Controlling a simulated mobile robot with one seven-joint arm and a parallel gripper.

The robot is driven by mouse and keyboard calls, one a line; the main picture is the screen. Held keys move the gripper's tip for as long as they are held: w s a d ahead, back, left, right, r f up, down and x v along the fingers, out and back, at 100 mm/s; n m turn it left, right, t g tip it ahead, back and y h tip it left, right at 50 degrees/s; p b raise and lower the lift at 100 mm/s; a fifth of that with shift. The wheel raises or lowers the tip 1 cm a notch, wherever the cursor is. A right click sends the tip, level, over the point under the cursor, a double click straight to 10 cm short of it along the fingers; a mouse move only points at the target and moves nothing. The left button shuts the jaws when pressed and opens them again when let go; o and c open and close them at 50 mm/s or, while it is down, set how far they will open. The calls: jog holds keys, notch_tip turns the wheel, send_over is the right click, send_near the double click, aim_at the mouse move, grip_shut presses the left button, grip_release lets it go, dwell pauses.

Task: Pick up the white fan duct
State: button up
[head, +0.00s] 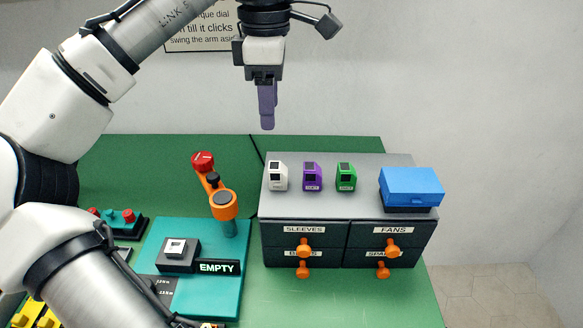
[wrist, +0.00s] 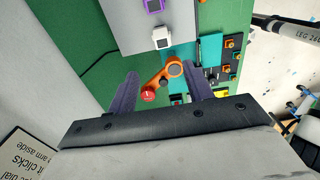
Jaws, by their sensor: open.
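The white fan duct (head: 277,177) stands upright at the left end of a row on top of the grey drawer cabinet (head: 355,164). A purple duct (head: 312,178) and a green duct (head: 346,178) stand to its right, apart from it. My gripper (head: 267,122) hangs fingers down, above the white duct in the head view. In the wrist view my gripper (wrist: 162,76) has its two purple fingers spread with nothing held between them. The white duct also shows there (wrist: 161,38), beyond the fingertips and not between them.
An orange arm with a red knob (head: 203,160) rises on a teal post left of the cabinet. A blue box (head: 411,186) sits at the cabinet's right end. The teal board (head: 225,298) bears a sign reading EMPTY (head: 217,268). Orange drawer knobs stick out in front.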

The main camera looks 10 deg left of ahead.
aim_at(275, 165)
notch_tip(275, 165, down, 8)
jog(key=shift+s+r+p, duration=0.1)
jog(key=shift+p, duration=0.2)
jog(key=f, duration=0.1)
jog(key=f+p, duration=0.1)
jog(key=f, duration=0.2)
jog(key=shift+s+d, duration=0.2)
jog(key=shift+d, duration=0.15)
jog(key=shift+f, duration=0.65)
jog(key=c, duration=0.8)
jog(key=shift+r, duration=0.1)
jog(key=shift+c, duration=0.2)
